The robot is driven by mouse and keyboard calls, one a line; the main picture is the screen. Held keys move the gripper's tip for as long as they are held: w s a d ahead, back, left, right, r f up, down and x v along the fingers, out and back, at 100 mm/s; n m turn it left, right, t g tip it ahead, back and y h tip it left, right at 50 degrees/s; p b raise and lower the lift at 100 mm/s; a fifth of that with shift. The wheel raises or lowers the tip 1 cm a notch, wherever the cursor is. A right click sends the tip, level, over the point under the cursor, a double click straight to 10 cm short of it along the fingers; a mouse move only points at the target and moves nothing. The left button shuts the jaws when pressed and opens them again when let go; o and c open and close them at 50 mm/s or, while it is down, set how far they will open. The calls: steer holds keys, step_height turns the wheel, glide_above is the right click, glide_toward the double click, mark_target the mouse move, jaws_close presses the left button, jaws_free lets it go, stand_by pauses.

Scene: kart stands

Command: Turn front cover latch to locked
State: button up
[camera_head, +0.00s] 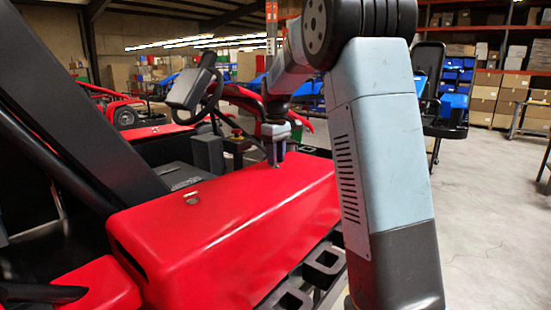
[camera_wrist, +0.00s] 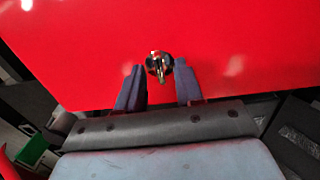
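The red cover (camera_head: 250,215) is a long glossy body panel, and it fills the upper part of the wrist view (camera_wrist: 230,40). A small round metal latch (camera_wrist: 159,65) with a raised key-like middle is set in it. My gripper (camera_head: 275,159) points down over the far end of the cover. In the wrist view my gripper (camera_wrist: 159,70) is open, one dark finger on each side of the latch, with small gaps visible. I cannot tell whether the fingertips touch the cover. The latch under the gripper is mostly hidden in the head view. A second round metal fitting (camera_head: 191,198) sits nearer.
A steering wheel (camera_head: 208,95) and black kart parts stand behind and left of the cover. Black rectangular frame tubes (camera_head: 322,262) run along its right side. Open concrete floor (camera_head: 490,190) lies at the right, with shelves of boxes (camera_head: 500,95) behind.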

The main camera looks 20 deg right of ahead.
steer(key=shift+f, duration=0.3)
steer(key=shift+c, duration=0.3)
jaws_close()
steer(key=shift+a, duration=0.2)
steer(key=shift+d, duration=0.15)
